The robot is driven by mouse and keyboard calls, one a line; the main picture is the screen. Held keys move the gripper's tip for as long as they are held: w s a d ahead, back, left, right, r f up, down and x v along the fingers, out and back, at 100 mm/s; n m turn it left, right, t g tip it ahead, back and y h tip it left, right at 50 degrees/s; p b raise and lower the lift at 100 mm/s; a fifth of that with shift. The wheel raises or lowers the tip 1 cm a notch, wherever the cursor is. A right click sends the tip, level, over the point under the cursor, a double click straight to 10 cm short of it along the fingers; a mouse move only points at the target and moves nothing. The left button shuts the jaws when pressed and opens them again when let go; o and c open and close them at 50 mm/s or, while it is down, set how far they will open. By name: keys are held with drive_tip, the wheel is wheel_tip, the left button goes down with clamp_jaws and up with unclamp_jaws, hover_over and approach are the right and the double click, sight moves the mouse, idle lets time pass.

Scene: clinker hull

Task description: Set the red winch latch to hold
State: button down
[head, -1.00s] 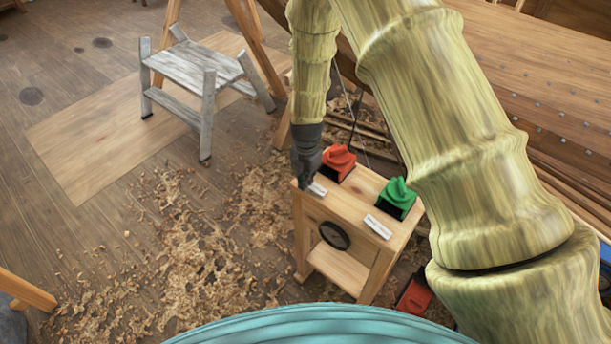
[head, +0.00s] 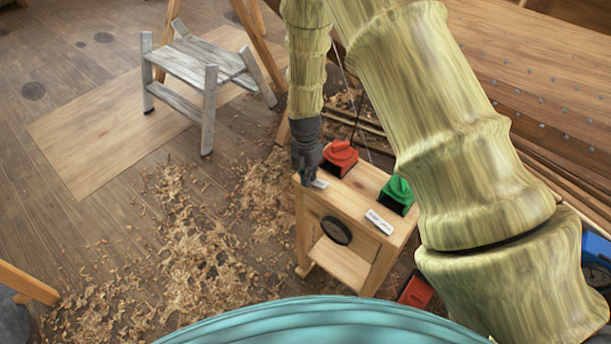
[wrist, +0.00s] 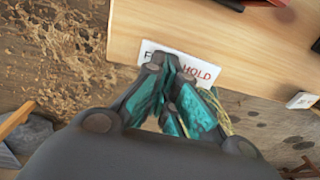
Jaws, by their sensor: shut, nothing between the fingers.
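The red winch latch (head: 341,155) sits on top of a small wooden stand (head: 352,200) at its back left. Its base also shows at the top edge of the wrist view (wrist: 262,3), mostly cut off. My gripper (head: 307,180) is shut and empty at the stand's left end, just left of the red latch and apart from it. In the wrist view its closed fingers (wrist: 182,105) overlap a white label (wrist: 205,70) that reads "HOLD" on its right part; the left word is mostly hidden. The latch's exact setting cannot be told.
A green latch (head: 397,194) with its own white label (head: 379,222) stands on the right of the stand. A dark round dial (head: 336,231) is on the front. A grey stool (head: 195,75) stands at the back left. Wood shavings (head: 200,255) cover the floor left of the stand.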

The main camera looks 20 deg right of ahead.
drive_tip(key=shift+s+r, duration=0.15)
drive_tip(key=shift+r, duration=0.05)
drive_tip(key=shift+s+d+r+p, duration=0.15)
drive_tip(key=shift+s+d+p, duration=0.1)
drive_tip(key=shift+p, duration=0.05)
drive_tip(key=r, duration=0.1)
drive_tip(key=r+p, duration=0.2)
drive_tip(key=shift+w+a+r, duration=0.3)
drive_tip(key=shift+w+r, duration=0.1)
wheel_tip(320, 180, up, 10)
drive_tip(key=w+a+b, duration=0.1)
drive_tip(key=w+b, duration=0.1)
drive_tip(key=b, duration=0.1)
drive_tip(key=shift+a+f, duration=0.15)
drive_tip(key=shift+a, duration=0.05)
idle(0.4)
